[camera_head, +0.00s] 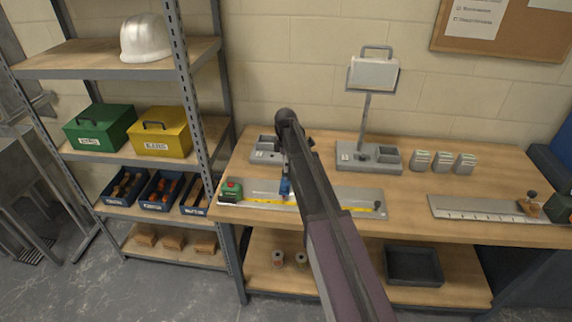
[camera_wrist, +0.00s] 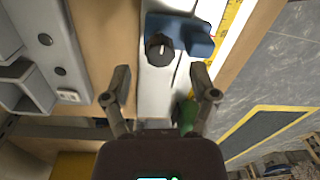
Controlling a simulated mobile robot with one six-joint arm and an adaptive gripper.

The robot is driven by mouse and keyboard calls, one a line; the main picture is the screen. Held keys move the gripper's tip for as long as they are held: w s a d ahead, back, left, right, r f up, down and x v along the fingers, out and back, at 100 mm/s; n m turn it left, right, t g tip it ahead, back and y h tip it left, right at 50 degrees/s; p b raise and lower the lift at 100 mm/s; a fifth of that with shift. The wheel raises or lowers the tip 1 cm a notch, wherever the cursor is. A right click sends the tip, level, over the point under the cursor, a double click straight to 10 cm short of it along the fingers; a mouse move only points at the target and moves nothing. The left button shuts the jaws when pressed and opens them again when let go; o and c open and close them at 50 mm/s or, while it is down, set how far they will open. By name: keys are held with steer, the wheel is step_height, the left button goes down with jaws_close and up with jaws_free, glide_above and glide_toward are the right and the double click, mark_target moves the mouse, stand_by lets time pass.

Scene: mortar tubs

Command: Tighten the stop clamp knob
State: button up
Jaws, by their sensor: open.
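The stop clamp is a blue block (camera_wrist: 190,27) on a pale metal rail (camera_wrist: 155,95) at the top of the wrist view. Its black round knob (camera_wrist: 159,48) carries a white pointer line. My gripper (camera_wrist: 163,80) is open and empty, its fingers apart below the knob in the picture; no contact shows. In the head view, the blue clamp (camera_head: 285,187) shows beside my arm on the rail (camera_head: 345,194) with its yellow scale. My arm hides part of the rail and the gripper there.
A green block with a red button (camera_head: 231,190) sits at the rail's left end. Behind the rail stand a grey compartment tray (camera_head: 268,157) and a lamp-like stand (camera_head: 366,105). Several small tubs (camera_head: 442,161) and a second rail (camera_head: 478,208) are at right. Shelving (camera_head: 190,120) stands at left.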

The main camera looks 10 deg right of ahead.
steer(key=shift+r+p, duration=5.3)
steer(key=shift+r, duration=0.35)
steer(key=s+f+m+b, duration=0.5)
steer(key=s+f+b, duration=0.1)
steer(key=s, duration=0.4)
steer(key=s+f+m+b, duration=0.6)
steer(key=s, duration=0.4)
steer(key=s+d+f+m+b, duration=0.1)
steer(key=s+f+m+b, duration=0.4)
steer(key=s, duration=0.5)
steer(key=shift+s+f+m+t+b, duration=0.2)
steer(key=shift+f+m+t+b, duration=0.15)
steer(key=shift+f+b, duration=0.35)
